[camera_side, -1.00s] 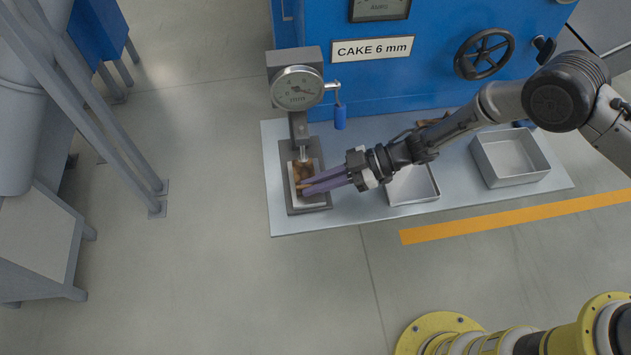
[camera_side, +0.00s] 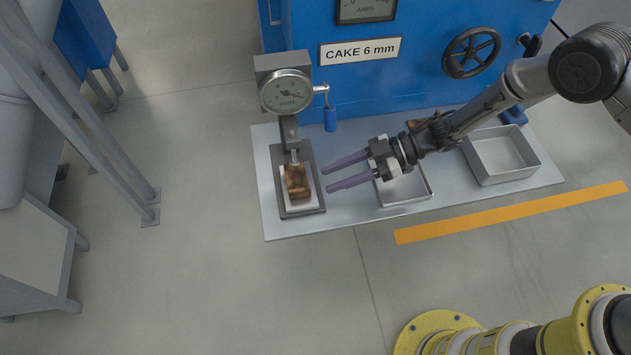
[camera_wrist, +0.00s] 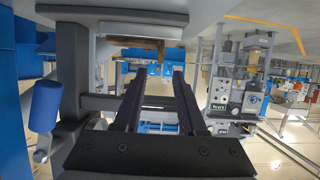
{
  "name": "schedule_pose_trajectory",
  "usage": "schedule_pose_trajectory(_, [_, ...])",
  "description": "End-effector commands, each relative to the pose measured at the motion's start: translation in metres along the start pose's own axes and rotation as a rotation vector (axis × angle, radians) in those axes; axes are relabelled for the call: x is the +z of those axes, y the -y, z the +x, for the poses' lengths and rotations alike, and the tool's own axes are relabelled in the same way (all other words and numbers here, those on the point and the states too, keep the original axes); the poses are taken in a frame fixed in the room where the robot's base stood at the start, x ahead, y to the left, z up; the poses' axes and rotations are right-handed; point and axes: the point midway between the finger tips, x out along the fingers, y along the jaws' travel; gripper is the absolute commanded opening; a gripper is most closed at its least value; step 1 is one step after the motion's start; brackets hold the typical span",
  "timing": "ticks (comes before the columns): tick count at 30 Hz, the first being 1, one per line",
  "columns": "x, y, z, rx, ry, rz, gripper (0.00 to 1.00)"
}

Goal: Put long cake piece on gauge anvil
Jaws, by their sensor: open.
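The brown cake piece (camera_side: 297,182) lies on the white pad of the gauge anvil (camera_side: 306,209), below the gauge's plunger. In the side view the plunger's tip is at the piece's far end; I cannot tell whether it touches. My gripper (camera_side: 325,178) is open and empty, just right of the anvil, its two purple fingers pointing at the piece and apart from it. In the wrist view my fingers (camera_wrist: 158,75) are spread with nothing between them, and the brown piece (camera_wrist: 143,44) shows beyond them at the top.
The dial gauge (camera_side: 286,92) stands over the anvil, with a blue-handled lever (camera_side: 330,119) on its right. A shallow tray (camera_side: 407,193) lies under my gripper and a deeper metal box (camera_side: 500,156) stands at the right. A brown item (camera_side: 413,125) is partly hidden behind my wrist.

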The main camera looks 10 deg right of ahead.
Motion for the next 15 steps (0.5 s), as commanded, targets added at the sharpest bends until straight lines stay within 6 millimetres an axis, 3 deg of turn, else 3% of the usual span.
schedule_pose_trajectory(6, [0.0, -0.001, -0.039, 0.002, 0.0, -0.001, 0.4])
schedule_pose_trajectory(15, [0.0, 0.0, -0.055, -0.001, 0.0, -0.001, 0.4])
